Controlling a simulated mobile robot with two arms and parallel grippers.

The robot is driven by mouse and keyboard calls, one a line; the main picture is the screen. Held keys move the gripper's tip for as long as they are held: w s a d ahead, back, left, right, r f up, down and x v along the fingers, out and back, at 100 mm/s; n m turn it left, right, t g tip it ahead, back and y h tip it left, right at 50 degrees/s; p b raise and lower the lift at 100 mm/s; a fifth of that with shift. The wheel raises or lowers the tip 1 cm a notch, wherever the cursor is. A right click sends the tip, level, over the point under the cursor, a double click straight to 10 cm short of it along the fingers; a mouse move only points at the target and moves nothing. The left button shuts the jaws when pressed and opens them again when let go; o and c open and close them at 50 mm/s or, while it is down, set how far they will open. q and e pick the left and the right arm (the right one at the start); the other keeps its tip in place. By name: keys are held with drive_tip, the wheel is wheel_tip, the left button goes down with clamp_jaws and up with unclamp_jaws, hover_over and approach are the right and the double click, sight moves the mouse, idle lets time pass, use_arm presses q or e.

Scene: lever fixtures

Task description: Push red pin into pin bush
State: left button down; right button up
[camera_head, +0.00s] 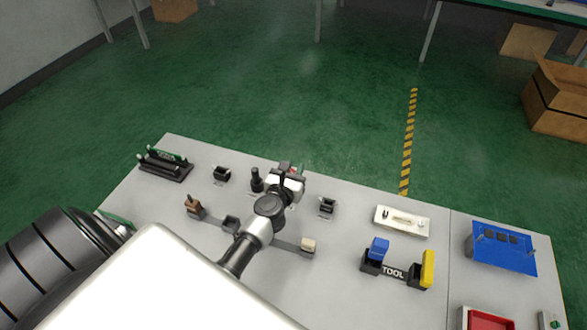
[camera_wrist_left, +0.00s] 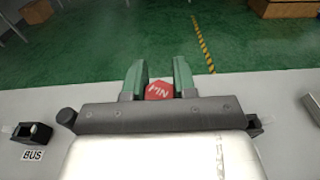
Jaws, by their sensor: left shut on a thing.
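My left gripper (camera_head: 289,170) is over the far edge of the grey table, near its middle. Its green fingers (camera_wrist_left: 159,82) are shut on the red pin (camera_wrist_left: 159,90), whose red face carries white lettering upside down. Only a sliver of red shows between the fingers in the head view. A black block with a "BUS" label (camera_wrist_left: 35,135), perhaps the pin bush, stands on the table at the left of the wrist view, apart from the pin. The pin's lower part is hidden. My right gripper is not in view.
Small black fixtures (camera_head: 222,173) (camera_head: 327,205) stand either side of the gripper. A black rack (camera_head: 165,166) is at the far left. A white plate (camera_head: 402,220), a TOOL holder (camera_head: 395,272), a blue tray (camera_head: 502,250) and a red tray (camera_head: 487,320) are to the right.

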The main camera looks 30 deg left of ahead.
use_arm(q)
drive_tip(key=shift+f+b, duration=2.05)
drive_tip(key=shift+f, duration=0.1)
drive_tip(key=c, duration=0.8)
unclamp_jaws()
drive_tip(key=shift+s, duration=0.1)
drive_tip(key=v, duration=1)
drive_tip(key=shift+s+d+r, duration=0.1)
drive_tip(key=shift+s+d, duration=0.05)
drive_tip(key=shift+s, duration=0.15)
